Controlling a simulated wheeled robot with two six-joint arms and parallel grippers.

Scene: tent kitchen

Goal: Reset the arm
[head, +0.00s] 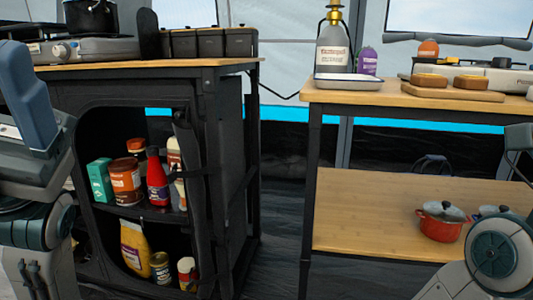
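My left arm (35,150) comes in at the left edge, raised beside the black cabinet. Its gripper fingers do not show. My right arm (495,250) shows at the lower right corner, in front of the wooden lower shelf. Its gripper does not show either. Whether either gripper holds anything is hidden.
A black cabinet (230,170) with an open front holds bottles, cans and boxes.

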